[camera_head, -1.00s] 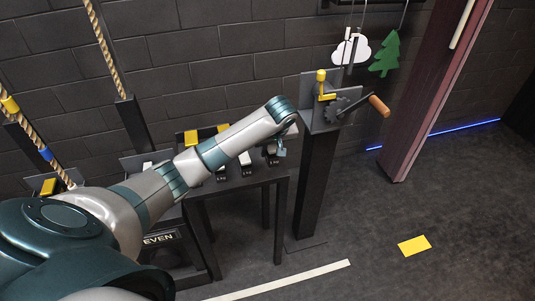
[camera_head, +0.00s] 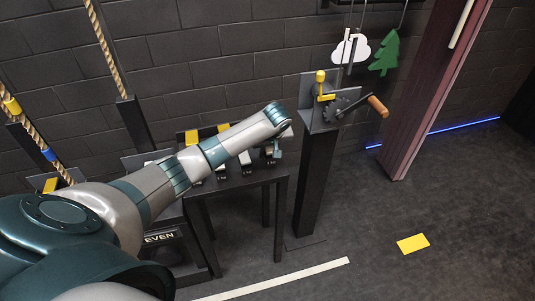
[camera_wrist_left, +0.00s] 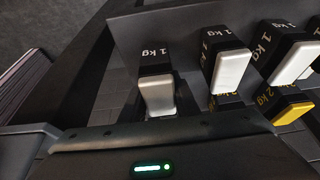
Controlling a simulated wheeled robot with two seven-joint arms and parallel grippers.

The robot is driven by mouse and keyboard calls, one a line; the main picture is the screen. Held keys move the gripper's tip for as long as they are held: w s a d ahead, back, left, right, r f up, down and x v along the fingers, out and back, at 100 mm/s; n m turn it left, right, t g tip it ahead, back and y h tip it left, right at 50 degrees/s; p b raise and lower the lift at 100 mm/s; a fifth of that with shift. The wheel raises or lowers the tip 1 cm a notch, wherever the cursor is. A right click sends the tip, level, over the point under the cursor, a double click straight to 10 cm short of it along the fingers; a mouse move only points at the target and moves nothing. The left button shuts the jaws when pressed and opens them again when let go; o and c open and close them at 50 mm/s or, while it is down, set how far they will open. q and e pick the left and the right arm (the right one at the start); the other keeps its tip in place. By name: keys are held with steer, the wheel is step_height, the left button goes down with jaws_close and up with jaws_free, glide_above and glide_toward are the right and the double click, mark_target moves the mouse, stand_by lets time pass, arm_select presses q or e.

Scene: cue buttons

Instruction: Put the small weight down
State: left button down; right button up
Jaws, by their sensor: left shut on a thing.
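A small weight (camera_wrist_left: 157,92), a dark block marked 1 kg with a whitish front piece, is right in front of my left gripper (camera_wrist_left: 152,118) in the left wrist view. The gripper is shut on it. In the head view my left gripper (camera_head: 276,152) is at the right end of the dark weight stand (camera_head: 240,184), and the arm hides much of that stand. Whether the held weight touches the stand I cannot tell. My right gripper is not in view.
More 1 kg weights with white pieces (camera_wrist_left: 232,70) and 2 kg ones with yellow pieces (camera_wrist_left: 292,113) sit close beside the held one. A post with a crank (camera_head: 340,105) stands just right of the stand. A yellow floor mark (camera_head: 413,244) lies on open floor.

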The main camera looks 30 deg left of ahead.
mark_target(270, 148)
arm_select(q)
steer(key=shift+f, duration=0.95)
steer(key=c, duration=1.4)
jaws_free()
steer(key=shift+f, duration=0.15)
steer(key=shift+o, duration=0.2)
steer(key=shift+s+d+r, duration=0.1)
steer(key=shift+d+r, duration=0.05)
steer(key=shift+r, duration=0.25)
steer(key=b+v, duration=0.1)
steer(key=v, duration=1)
steer(key=shift+s+r+b, duration=0.1)
steer(key=shift+r+b, duration=0.05)
steer(key=shift+b, duration=0.2)
steer(key=shift+d, duration=0.1)
